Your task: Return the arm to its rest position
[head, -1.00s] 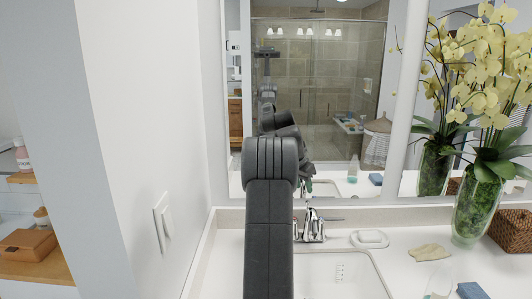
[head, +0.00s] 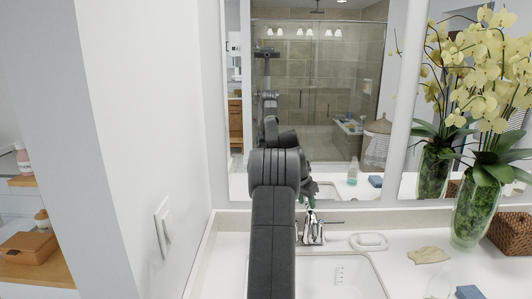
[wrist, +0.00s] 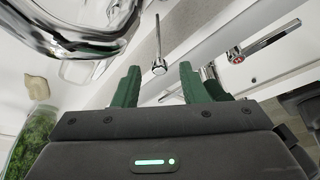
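My arm (head: 272,235) reaches up and forward over the sink in the head view, its dark elbow in front of the mirror. My gripper (wrist: 160,67) shows in the wrist view as two green fingers set apart with nothing between them. In the head view it is mostly hidden behind my arm, with only a small dark part visible near the tap. The chrome tap (head: 313,228) stands behind the sink (head: 345,275). Shiny chrome metal also shows beyond and above the fingers in the wrist view; its distance from them is unclear.
A soap dish (head: 369,242), a tan cloth (head: 428,255), a blue item (head: 470,292) and a clear bottle (head: 438,286) are on the counter at right. A vase of yellow orchids (head: 478,208) stands beyond. A white wall (head: 150,120) is close at left. The mirror (head: 340,110) is ahead.

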